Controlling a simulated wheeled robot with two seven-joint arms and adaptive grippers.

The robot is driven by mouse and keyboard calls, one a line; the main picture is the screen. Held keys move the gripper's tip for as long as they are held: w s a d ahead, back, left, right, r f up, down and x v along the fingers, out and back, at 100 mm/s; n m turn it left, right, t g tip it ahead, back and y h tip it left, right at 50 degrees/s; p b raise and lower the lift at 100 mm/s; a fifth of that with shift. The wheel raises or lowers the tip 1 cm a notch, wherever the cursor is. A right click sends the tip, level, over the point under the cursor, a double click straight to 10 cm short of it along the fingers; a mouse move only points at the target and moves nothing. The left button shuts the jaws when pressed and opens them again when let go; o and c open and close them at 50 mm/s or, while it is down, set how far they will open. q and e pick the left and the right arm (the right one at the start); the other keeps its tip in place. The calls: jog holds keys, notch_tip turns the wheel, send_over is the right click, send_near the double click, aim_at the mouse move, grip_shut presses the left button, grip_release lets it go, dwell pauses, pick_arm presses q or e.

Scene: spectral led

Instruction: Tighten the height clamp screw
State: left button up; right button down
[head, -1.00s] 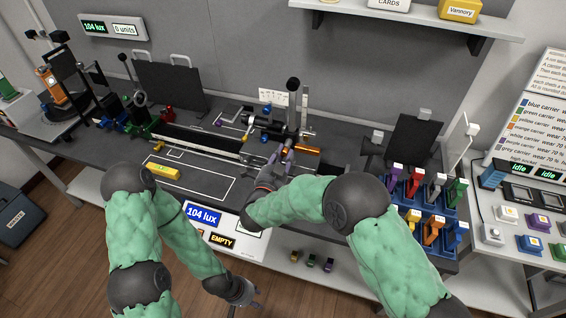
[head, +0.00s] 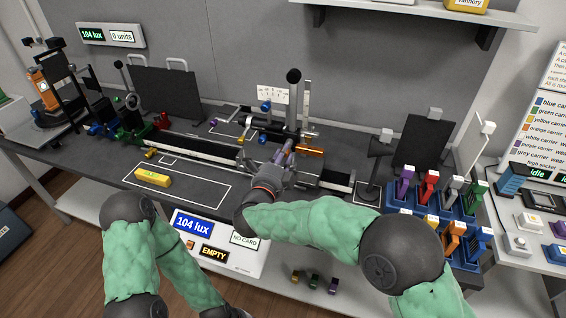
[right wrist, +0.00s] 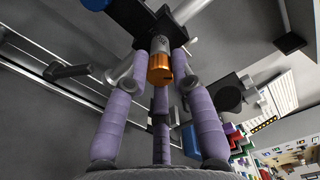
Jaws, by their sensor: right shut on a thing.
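A metal screw with an orange end (right wrist: 160,68) sits under a black clamp block (right wrist: 150,20) in the right wrist view. My right gripper (head: 284,153) reaches the stand's clamp area. In the right wrist view its purple fingers (right wrist: 160,60) close around the orange-ended screw, two on the sides and one below. The fingers hide much of the screw in the head view. My left arm hangs in front of the bench; its fingers are out of frame.
The black rail (head: 200,153) runs across the bench. A yellow block (head: 152,177) lies in front, with clear surface around it. Coloured carriers fill a blue rack (head: 458,225) at right.

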jog(key=shift+r+m+b, duration=0.2)
jog(key=shift+m+b, duration=0.1)
jog(key=shift+m, duration=0.2)
jog(key=c, duration=1.1)
grip_release()
jog(key=shift+w+a, duration=0.1)
jog(key=shift+o, duration=0.2)
jog(key=shift+f, duration=0.1)
jog(key=v, duration=1.2)
